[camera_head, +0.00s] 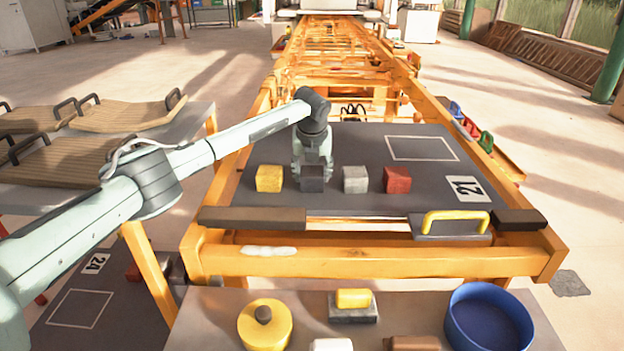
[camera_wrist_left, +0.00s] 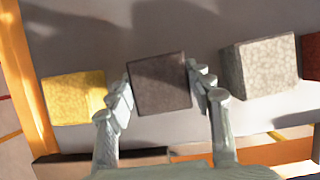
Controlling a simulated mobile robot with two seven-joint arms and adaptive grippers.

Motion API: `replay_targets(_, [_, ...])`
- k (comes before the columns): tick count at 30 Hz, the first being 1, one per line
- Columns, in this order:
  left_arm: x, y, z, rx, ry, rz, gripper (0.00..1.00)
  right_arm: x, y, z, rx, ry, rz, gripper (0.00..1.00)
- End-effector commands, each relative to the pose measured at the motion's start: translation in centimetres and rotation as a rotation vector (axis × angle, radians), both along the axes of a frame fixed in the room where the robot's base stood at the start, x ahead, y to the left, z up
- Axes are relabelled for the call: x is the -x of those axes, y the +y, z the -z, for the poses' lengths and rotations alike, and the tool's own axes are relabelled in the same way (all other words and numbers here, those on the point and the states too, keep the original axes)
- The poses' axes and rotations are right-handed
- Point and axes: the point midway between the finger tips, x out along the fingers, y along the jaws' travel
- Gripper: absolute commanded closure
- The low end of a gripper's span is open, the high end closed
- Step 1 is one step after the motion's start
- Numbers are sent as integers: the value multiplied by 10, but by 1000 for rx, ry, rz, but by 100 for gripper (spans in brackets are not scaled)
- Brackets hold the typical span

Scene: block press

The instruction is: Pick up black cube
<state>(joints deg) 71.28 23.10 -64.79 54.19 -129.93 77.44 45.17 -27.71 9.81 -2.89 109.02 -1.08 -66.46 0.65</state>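The black cube (camera_head: 312,184) is on the dark press table, between a yellow cube (camera_head: 269,178) and a light grey cube (camera_head: 355,179). A red cube (camera_head: 397,179) stands at the right end of the row. My left gripper (camera_head: 312,165) reaches down over the black cube from above. In the left wrist view the black cube (camera_wrist_left: 160,84) sits between the two fingers (camera_wrist_left: 160,92), which appear to touch its opposite sides. Whether the cube is lifted cannot be told. My right gripper is not in view.
The dark table (camera_head: 370,150) has a white square outline at the back right, with free room around it. A yellow handle (camera_head: 455,221) stands at its front edge. A blue bowl (camera_head: 488,320) and a yellow round lid (camera_head: 264,324) are on the nearer table.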

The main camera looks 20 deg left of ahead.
Motion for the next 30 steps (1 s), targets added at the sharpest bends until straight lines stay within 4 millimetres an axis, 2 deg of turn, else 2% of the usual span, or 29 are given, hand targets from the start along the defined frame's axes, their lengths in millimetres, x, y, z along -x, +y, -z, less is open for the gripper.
replay_targets(1, [0, 0, 0, 0, 0, 0, 63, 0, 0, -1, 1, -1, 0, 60])
replay_targets(9, [-1, 0, -2, 0, -3, -1, 94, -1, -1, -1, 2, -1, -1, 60])
replay_targets(20, [-1, 0, -8, 0, -4, -1, 94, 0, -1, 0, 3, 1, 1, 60])
replay_targets(25, [-1, 0, -28, 0, -6, 0, 94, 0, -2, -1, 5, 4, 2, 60])
replay_targets(27, [-2, 0, -42, 1, -9, 0, 94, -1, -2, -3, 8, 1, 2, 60])
replay_targets(28, [-2, 2, -47, 0, -7, -1, 94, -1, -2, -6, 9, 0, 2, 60])
replay_targets(30, [-5, 20, -54, 0, -5, -6, 94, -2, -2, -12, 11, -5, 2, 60])
